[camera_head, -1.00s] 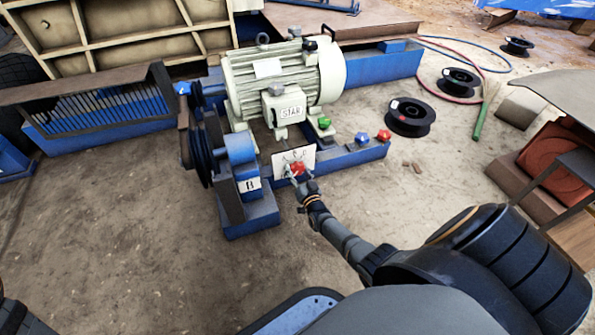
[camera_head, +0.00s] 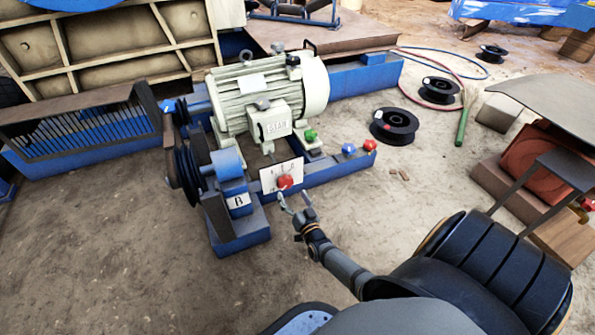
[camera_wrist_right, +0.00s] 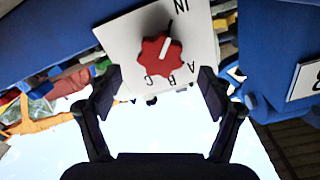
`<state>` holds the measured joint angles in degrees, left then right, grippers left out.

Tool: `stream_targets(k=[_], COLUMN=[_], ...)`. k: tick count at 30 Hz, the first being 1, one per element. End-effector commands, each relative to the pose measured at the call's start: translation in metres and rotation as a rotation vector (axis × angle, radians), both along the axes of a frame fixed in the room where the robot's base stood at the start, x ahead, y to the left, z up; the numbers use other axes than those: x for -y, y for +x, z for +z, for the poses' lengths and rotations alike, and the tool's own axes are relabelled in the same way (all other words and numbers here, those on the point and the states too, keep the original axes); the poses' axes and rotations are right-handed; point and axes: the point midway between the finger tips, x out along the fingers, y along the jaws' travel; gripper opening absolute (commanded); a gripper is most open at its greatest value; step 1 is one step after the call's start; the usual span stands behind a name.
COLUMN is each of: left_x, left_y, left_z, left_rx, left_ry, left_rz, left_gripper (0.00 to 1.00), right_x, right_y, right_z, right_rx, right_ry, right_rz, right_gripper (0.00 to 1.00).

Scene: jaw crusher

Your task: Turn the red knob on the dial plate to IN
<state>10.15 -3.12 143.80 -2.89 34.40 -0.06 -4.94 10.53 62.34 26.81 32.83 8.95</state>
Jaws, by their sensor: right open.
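The red knob (camera_head: 284,182) sits on the white dial plate (camera_head: 268,182), on the blue frame below the motor. In the right wrist view the lobed knob (camera_wrist_right: 159,62) has a white bar pointing up toward a dark tick on the plate (camera_wrist_right: 122,38). The letters IN stand just beyond that tick, slightly right; A, B and C run below the knob. My right gripper (camera_head: 295,203) is open and empty, its tips a little short of the knob. In its own wrist view the fingers (camera_wrist_right: 159,86) are spread below and either side of the knob. My left gripper is out of view.
The cream motor (camera_head: 268,95) stands above the plate, with the belt pulley (camera_head: 185,165) to the left. Green (camera_head: 310,136), blue (camera_head: 348,149) and red (camera_head: 370,145) star knobs are on the frame to the right. Black spools (camera_head: 394,126) lie beyond. The ground in front is open.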

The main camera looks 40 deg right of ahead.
Motion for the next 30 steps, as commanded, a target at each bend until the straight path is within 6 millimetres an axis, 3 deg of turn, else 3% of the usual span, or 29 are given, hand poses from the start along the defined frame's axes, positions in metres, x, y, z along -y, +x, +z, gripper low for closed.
stream_targets(k=[3,10,27,30], left_x=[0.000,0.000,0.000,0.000], left_y=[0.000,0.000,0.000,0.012], left_z=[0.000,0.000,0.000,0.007], left_rx=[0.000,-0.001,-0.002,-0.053], left_ry=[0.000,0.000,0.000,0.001], left_rz=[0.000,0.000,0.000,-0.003], left_gripper=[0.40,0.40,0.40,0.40], right_x=[-0.007,-0.013,-0.014,-0.021], right_y=[-0.028,-0.055,-0.057,-0.053], right_z=[-0.001,0.000,0.001,0.024], right_rx=[-0.002,-0.001,0.001,0.011], right_ry=[0.001,0.000,0.000,-0.008], right_rz=[0.001,0.000,0.001,0.019], right_gripper=[0.80,0.80,0.80,0.80])
